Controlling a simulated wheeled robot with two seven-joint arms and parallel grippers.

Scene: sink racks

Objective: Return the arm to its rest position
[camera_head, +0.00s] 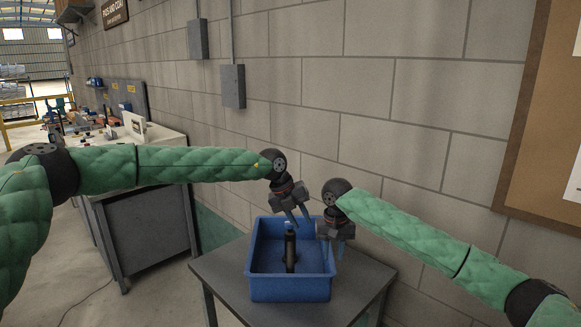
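My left gripper (299,218) hangs over the back part of a blue bin (290,289), its fingers pointing down and apart, with nothing seen between them. My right gripper (333,249) is lower, at the bin's right side, with its fingers down and apart and no object seen between them. It overlaps the bin's right wall in the picture; I cannot tell whether it touches. A dark upright object, like a bottle or tool (290,252), stands in the bin, just below and left of my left gripper's fingers. Both arms have green padded sleeves.
The bin stands on a small grey table (229,282) against a block wall (320,140). Bare tabletop shows left and right of the bin. A cluttered workbench (150,235) is at left. Grey boxes (233,86) and a cork board (545,120) are on the wall.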

